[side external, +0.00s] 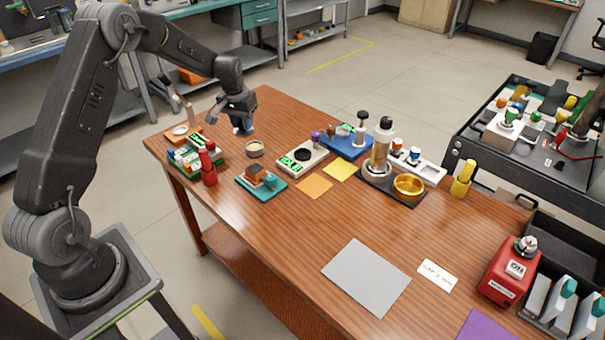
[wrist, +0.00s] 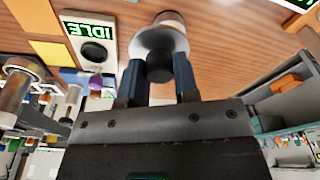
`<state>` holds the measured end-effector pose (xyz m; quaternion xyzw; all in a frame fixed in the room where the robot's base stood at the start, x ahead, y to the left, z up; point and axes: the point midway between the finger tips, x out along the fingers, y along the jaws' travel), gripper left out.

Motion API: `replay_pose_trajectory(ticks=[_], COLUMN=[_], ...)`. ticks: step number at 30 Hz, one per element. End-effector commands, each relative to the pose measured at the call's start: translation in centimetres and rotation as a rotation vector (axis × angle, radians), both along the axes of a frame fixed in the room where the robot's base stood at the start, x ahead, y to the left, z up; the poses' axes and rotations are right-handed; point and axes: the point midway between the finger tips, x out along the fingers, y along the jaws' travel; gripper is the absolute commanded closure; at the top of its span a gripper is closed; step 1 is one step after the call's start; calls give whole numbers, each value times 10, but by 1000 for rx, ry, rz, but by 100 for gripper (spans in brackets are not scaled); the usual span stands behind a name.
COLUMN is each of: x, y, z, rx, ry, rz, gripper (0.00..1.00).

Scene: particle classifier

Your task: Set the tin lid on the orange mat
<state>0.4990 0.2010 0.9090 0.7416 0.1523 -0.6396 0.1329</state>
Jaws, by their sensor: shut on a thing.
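My gripper (side external: 242,129) is at the far left end of the table, above and just left of an open round tin (side external: 254,149). In the wrist view, my gripper (wrist: 159,78) has its two blue fingers closed on the dark knob of the tin lid (wrist: 155,41), a grey disc. The tin (wrist: 171,17) shows partly behind the lid. In the side view the lid is hard to make out. The orange mat (side external: 314,186) lies bare on the table, right of the tin and in front of the yellow mat (side external: 341,169). The lid is well away from it.
The brass bowl (side external: 409,186) is further right.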

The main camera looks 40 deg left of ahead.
Motion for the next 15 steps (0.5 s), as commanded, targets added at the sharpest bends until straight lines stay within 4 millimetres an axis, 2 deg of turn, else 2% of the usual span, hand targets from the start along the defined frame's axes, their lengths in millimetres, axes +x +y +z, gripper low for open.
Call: replay_pose_trajectory(ticks=[1, 6, 9, 15], x=[6, 15, 17, 25], y=[-24, -82, -103, -130], z=[-2, -7, -9, -20], rx=[-1, 0, 1, 1], ry=[0, -2, -4, -3], rz=[-77, -288, -364, -416], gripper=[95, 95, 95, 95])
